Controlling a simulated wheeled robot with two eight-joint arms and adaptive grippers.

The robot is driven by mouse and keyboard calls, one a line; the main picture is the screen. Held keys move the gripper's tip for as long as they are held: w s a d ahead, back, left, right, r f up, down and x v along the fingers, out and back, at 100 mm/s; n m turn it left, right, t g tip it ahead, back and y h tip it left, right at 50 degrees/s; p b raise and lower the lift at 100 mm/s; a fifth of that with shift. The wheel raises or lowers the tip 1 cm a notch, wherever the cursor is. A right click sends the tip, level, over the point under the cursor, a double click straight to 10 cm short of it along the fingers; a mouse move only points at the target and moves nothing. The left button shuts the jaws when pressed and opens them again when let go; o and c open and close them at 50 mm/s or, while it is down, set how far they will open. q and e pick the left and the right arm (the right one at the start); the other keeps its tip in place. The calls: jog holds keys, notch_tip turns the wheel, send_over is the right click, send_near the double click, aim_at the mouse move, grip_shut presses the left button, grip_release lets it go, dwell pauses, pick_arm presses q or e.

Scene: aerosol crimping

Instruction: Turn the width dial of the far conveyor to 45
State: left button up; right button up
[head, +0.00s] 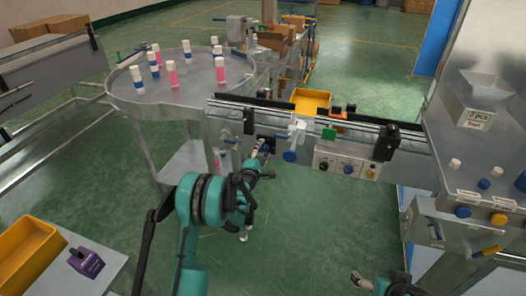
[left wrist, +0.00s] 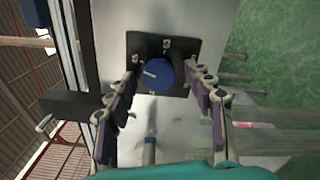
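The width dial is a round blue knob (left wrist: 161,74) on a black plate (left wrist: 181,46) in the left wrist view. A short white pointer line on it points left and slightly up in that view. The small white marks around it are too small to read surely. My left gripper (left wrist: 167,84) is open, with one finger on each side of the dial; I cannot tell whether they touch it. In the head view my left gripper (head: 258,158) is at the conveyor (head: 310,118) side. My right gripper (head: 360,281) is at the bottom edge, its opening unclear.
A round steel table (head: 205,93) with several white-capped bottles stands left of the conveyor. A blue-ended handle (head: 290,156) and a control box (head: 344,163) are on the conveyor's near side. A yellow tray (head: 311,100) lies behind. A steel station (head: 472,150) stands right.

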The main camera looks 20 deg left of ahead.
pick_arm(q)
jog(key=s, duration=0.7)
jog(key=shift+s, duration=0.3)
jog(key=shift+a, duration=0.15)
